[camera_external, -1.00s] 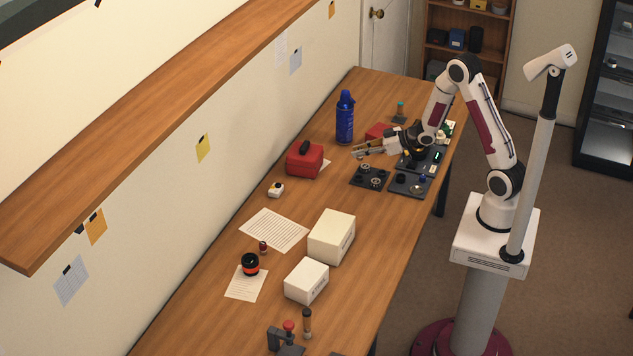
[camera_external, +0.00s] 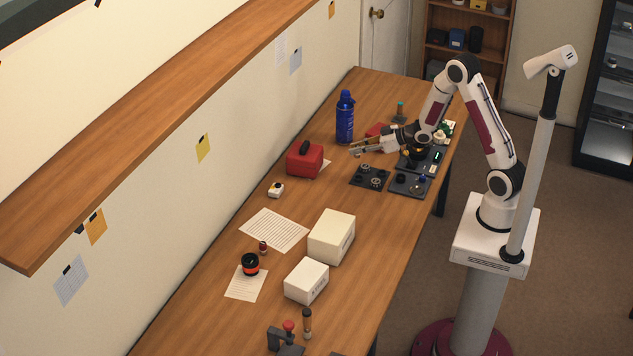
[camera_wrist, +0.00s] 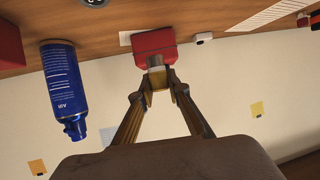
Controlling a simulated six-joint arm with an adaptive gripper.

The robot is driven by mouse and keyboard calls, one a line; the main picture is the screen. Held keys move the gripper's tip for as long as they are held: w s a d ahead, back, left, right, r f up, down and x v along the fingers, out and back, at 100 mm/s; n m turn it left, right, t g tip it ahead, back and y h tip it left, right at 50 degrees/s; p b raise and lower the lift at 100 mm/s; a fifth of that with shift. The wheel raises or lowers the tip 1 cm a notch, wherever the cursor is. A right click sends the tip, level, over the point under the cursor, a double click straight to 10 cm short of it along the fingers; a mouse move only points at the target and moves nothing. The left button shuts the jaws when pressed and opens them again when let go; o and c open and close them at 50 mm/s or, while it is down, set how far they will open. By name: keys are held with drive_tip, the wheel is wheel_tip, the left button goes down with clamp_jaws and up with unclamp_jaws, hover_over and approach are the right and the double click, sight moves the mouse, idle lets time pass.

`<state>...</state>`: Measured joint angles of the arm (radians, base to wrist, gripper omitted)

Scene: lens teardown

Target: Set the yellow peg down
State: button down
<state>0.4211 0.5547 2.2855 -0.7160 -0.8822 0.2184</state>
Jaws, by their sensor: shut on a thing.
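My gripper (camera_external: 355,151) reaches left over the table, between the blue spray can and the dark trays.
The blue can (camera_external: 345,118) stands behind the gripper, and a red box (camera_external: 305,159) sits to its left. Dark trays (camera_external: 358,183) with small parts lie on the near side. White boxes (camera_external: 332,238) stand farther left. Bare wood lies between the red box and the trays.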

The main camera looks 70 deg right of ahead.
drive_tip(key=w+d+m+h, duration=0.2)
drive_tip(key=w+d, duration=0.3)
drive_tip(key=w, duration=0.5)
drive_tip(key=w+d+m+h, duration=0.2)
drive_tip(key=w+d, duration=0.4)
drive_tip(key=w, duration=0.4)
drive_tip(key=shift+w+d, duration=0.3)
drive_tip(key=shift+f, duration=3.1)
drive_tip(key=shift+f, duration=1.9)
drive_tip(key=shift+f, duration=0.1)
drive_tip(key=c, duration=1.9)
unclamp_jaws()
